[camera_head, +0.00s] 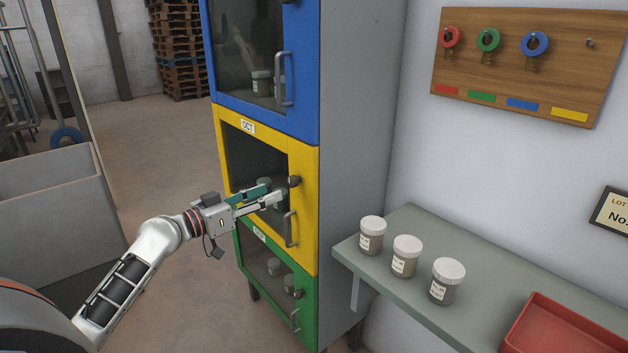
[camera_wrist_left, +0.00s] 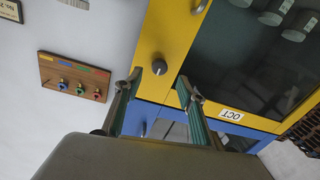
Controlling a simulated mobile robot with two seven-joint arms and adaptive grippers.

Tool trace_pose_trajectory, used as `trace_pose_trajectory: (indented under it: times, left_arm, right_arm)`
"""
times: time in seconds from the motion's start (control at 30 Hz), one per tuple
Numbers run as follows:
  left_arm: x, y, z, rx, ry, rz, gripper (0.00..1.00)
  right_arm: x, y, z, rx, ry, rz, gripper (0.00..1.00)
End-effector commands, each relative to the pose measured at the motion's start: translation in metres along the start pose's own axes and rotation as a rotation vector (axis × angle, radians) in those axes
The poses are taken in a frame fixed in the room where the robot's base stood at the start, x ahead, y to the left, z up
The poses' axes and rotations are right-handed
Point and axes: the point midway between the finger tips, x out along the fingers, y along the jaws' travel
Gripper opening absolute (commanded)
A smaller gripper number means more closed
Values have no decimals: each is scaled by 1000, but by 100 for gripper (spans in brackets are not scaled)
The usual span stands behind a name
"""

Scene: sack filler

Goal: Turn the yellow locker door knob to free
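The yellow locker door (camera_head: 305,215) is the middle one of the stacked lockers and looks closed. Its dark round knob (camera_head: 294,181) sits on the right side of the frame, above the bar handle (camera_head: 291,229). In the left wrist view, which is turned over, the knob (camera_wrist_left: 159,67) shows just beyond the fingertips, between their lines. My left gripper (camera_head: 274,194) is open in front of the yellow door; its fingers (camera_wrist_left: 160,84) are apart with nothing between them. I cannot tell whether a fingertip touches the door. My right gripper is not in view.
A blue locker (camera_head: 313,120) is above and a green one (camera_head: 307,292) below. A shelf (camera_head: 450,232) at right holds three lidded jars and a red tray (camera_head: 550,325). A wooden board (camera_head: 560,75) holds red, green and blue tags; the peg over its yellow label is bare.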

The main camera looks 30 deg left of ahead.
Motion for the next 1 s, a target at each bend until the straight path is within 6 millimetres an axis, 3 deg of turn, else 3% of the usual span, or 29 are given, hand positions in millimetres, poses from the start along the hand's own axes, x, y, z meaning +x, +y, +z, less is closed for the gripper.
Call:
trace_pose_trajectory:
  times: [0.17,0.7,1.0]
  left_arm:
    - [6,-2,-9,-6,11,3,40]
    - [72,-1,-8,-6,9,2,40]
    - [78,-1,-6,-4,7,3,40]
  right_arm:
    - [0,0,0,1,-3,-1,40]
    - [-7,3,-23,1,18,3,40]
    - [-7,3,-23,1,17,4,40]
